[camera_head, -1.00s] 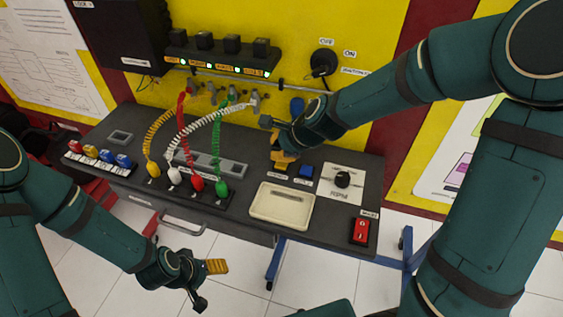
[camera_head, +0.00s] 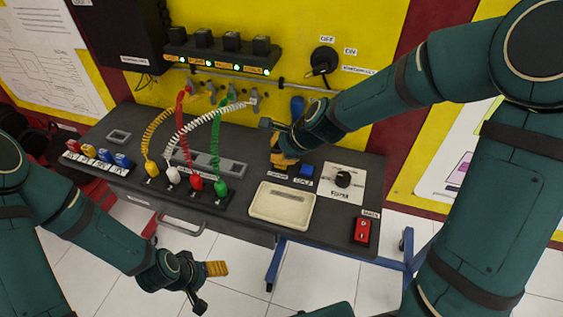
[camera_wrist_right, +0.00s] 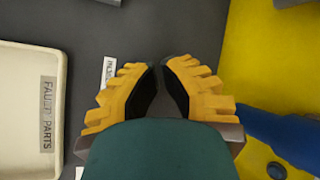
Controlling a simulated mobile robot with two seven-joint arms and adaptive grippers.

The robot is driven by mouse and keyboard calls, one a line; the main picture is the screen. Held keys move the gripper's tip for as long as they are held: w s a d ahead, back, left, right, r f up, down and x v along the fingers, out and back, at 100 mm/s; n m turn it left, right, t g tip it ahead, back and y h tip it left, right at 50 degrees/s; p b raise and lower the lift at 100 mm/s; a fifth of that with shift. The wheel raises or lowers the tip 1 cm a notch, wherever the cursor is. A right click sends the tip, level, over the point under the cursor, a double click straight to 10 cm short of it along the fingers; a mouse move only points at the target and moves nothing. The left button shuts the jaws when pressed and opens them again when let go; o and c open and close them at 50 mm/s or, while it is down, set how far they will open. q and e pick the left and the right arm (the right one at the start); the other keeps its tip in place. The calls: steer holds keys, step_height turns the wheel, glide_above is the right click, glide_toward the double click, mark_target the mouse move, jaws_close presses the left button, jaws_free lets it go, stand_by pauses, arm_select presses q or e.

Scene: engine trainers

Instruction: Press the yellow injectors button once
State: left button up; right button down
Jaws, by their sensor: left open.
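My right gripper (camera_head: 282,152) is over the console's right part, just left of the blue button (camera_head: 306,170). Its yellow fingers point down at the panel, and it hides the spot behind a small white label (camera_head: 278,175). The yellow injectors button is not visible; I cannot tell whether the fingertips touch it. In the right wrist view the fingers (camera_wrist_right: 160,68) nearly meet, with nothing seen between them, beside a white label (camera_wrist_right: 108,73). My left gripper (camera_head: 207,284) is open and empty, low in front of the console.
A cream parts tray (camera_head: 282,205) lies in front of the right gripper. Coiled cables with coloured plugs (camera_head: 195,184) stand to the left. A blue handle (camera_head: 297,107) is behind the gripper.

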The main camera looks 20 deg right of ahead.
steer(key=shift+f, duration=0.3)
stand_by(0.5)
steer(key=shift+r+p, duration=0.65)
steer(key=shift+r, duration=0.25)
step_height(320, 180, up, 5)
steer(key=p, duration=0.5)
stand_by(0.5)
